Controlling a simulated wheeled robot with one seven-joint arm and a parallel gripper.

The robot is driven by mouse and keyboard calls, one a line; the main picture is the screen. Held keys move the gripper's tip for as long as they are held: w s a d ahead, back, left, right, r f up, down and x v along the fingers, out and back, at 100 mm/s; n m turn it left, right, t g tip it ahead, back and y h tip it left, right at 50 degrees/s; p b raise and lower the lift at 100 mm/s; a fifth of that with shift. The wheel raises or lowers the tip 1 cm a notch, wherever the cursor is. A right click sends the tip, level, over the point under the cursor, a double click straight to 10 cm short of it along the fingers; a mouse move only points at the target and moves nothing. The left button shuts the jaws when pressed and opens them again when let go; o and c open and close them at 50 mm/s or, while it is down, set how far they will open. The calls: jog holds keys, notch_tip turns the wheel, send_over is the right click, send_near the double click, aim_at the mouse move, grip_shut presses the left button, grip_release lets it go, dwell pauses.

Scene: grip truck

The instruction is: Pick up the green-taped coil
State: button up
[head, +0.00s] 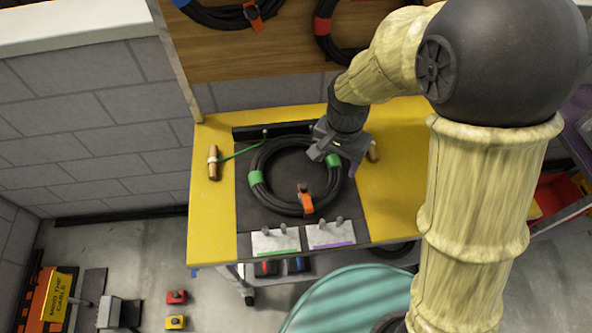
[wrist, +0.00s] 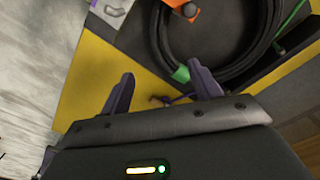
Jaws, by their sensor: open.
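The green-taped coil (head: 269,202) is a black cable ring with green tape bands and an orange clip (head: 305,199). It lies flat on a dark mat on the yellow table. My gripper (head: 334,162) is over the coil's right side, by a green band. In the wrist view the coil (wrist: 236,69) is at upper right, and my open, empty gripper (wrist: 162,75) has its two fingers apart. A green band (wrist: 181,74) shows near the right fingertip. The coil is not between the fingers. I cannot tell the height gap, and my gripper hides part of the coil's right side.
A wooden handle with a green cord (head: 213,162) lies left of the mat. Two pale plates with pegs, green-striped (head: 275,241) and purple-striped (head: 331,235), sit at the front edge. Other coils hang on the wooden board (head: 285,60) behind. The yellow table (head: 213,215) is clear at front left.

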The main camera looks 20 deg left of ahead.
aim_at(331, 185)
notch_tip(331, 185, down, 9)
jog(key=shift+r, duration=0.1)
dwell(0.3)
jog(key=shift+w+a+f+p, duration=0.15)
jog(key=shift+f+p, duration=0.25)
jog(key=shift+f, duration=0.9)
jog(key=shift+w+f+p, duration=0.1)
jog(key=shift+f+p, duration=0.3)
jog(key=shift+f, duration=0.9)
grip_shut()
jog(key=shift+r, duration=0.1)
